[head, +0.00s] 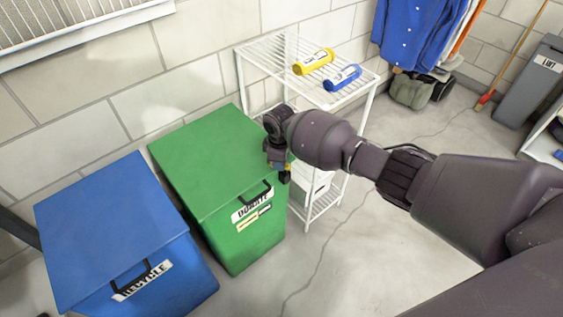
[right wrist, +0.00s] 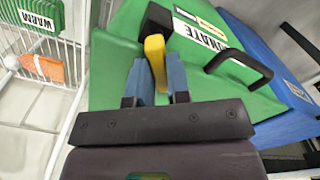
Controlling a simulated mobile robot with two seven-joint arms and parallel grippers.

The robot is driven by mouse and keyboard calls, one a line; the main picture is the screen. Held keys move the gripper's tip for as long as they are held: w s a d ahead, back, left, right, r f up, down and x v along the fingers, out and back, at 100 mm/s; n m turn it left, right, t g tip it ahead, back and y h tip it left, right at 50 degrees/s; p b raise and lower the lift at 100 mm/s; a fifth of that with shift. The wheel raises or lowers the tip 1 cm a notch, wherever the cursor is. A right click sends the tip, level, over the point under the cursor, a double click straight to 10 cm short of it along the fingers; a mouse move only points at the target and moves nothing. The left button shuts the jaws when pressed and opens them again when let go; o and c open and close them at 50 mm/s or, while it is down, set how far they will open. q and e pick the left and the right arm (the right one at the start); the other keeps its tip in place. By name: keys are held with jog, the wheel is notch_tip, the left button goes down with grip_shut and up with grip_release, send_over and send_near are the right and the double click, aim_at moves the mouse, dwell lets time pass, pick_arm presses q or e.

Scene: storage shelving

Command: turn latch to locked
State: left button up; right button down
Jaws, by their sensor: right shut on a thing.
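The latch shows in the right wrist view as a yellow lever (right wrist: 155,50) with a black block (right wrist: 157,18) at its far end, beside the front edge of the green bin (head: 209,160). My right gripper (head: 284,173) is at the bin's right front side, near the DONATE label. In the right wrist view, the blue fingers of my right gripper (right wrist: 158,76) are on both sides of the yellow lever, shut on it. In the head view my gripper hides most of the latch. The green lid appears closed. My left gripper is not in view.
A blue RECYCLE bin (head: 118,230) stands left of the green bin. Open floor lies in front.

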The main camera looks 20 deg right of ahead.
jog(key=m, duration=0.1)
jog(key=m+p, duration=0.1)
jog(key=shift+w+d+r+m, duration=0.1)
jog(key=shift+w+r+m, duration=0.05)
jog(key=shift+m, duration=0.25)
jog(key=m, duration=0.3)
jog(key=shift+w+d+p, duration=0.1)
jog(key=shift+d+p, duration=0.05)
jog(key=shift+p, duration=0.15)
jog(key=shift+d+m, duration=0.1)
jog(key=shift+m, duration=0.3)
jog(key=shift+f+m, duration=0.2)
jog(key=shift+m, duration=0.1)
jog(key=shift+d, duration=0.1)
jog(key=c, duration=1.2)
grip_release()
jog(key=shift+o, duration=0.6)
